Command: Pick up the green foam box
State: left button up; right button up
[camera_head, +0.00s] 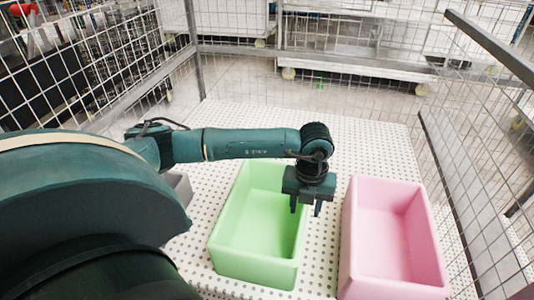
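The green foam box (235,262) stands upright on the white perforated surface, left of the pink box, and looks empty. My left gripper (305,208) points down at the green box's right wall. Its two fingers are apart, with one on the inner side of the wall in the picture and the other on the outer side. I see no clear grip on the wall; its upper edge is partly hidden by the gripper. My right gripper is not in view.
A pink foam box (365,288) stands to the right with a narrow gap. A grey box (178,185) is mostly hidden behind my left arm. Wire mesh panels (470,190) fence the perforated surface (385,145), whose far part is clear.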

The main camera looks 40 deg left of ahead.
pick_arm(q)
jog(key=shift+f, duration=0.9)
jog(key=shift+c, duration=0.2)
grip_shut()
